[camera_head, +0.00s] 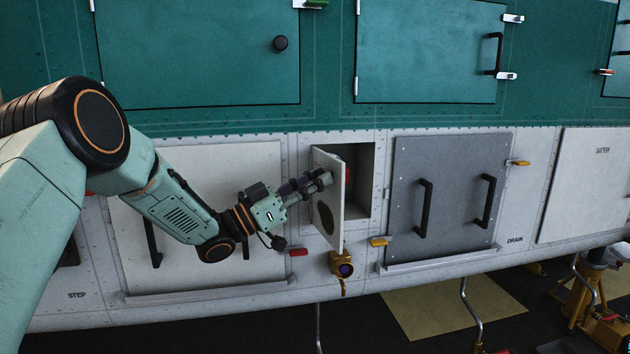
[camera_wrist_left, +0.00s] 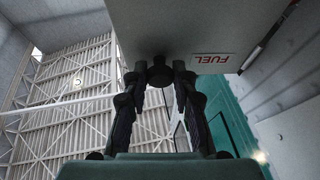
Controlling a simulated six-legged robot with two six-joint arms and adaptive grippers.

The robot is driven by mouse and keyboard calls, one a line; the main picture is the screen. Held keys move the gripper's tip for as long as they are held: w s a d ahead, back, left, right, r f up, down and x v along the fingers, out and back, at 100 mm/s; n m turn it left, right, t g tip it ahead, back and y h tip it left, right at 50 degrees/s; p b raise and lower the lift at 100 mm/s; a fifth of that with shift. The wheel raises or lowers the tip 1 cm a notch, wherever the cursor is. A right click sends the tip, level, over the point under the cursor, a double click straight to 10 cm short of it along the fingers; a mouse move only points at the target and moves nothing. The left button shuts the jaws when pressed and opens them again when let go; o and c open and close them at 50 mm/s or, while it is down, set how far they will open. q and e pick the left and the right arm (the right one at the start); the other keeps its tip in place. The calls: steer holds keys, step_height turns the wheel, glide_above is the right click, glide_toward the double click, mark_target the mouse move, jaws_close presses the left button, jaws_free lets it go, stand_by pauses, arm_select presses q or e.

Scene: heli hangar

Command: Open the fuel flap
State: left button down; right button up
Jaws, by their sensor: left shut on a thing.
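The fuel flap (camera_head: 327,205) is a small white door that stands swung open, hinged on its left side, in front of a dark square recess (camera_head: 360,165) in the white lower hull. In the left wrist view the flap (camera_wrist_left: 205,20) fills the top and bears a red FUEL label (camera_wrist_left: 213,59). My left gripper (camera_head: 318,183) is at the flap's outer face. In the left wrist view its two fingers (camera_wrist_left: 160,75) close on a dark round knob (camera_wrist_left: 160,72) on the flap. Something red shows inside the recess. My right gripper is not in view.
A grey panel with two black handles (camera_head: 443,195) is right of the recess. A yellow latch (camera_head: 379,241) and a brass fitting (camera_head: 342,265) sit below it, and a red latch (camera_head: 298,252) at lower left. A yellow stand (camera_head: 585,290) is at the far right.

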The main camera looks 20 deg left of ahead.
arm_select(q)
steer(key=shift+r, duration=0.3)
steer(key=c, duration=1.4)
jaws_free()
steer(key=shift+c, duration=0.2)
steer(key=o, duration=0.4)
steer(key=shift+f, duration=0.1)
steer(key=shift+f, duration=0.15)
steer(key=v, duration=1.2)
steer(key=shift+d, duration=0.1)
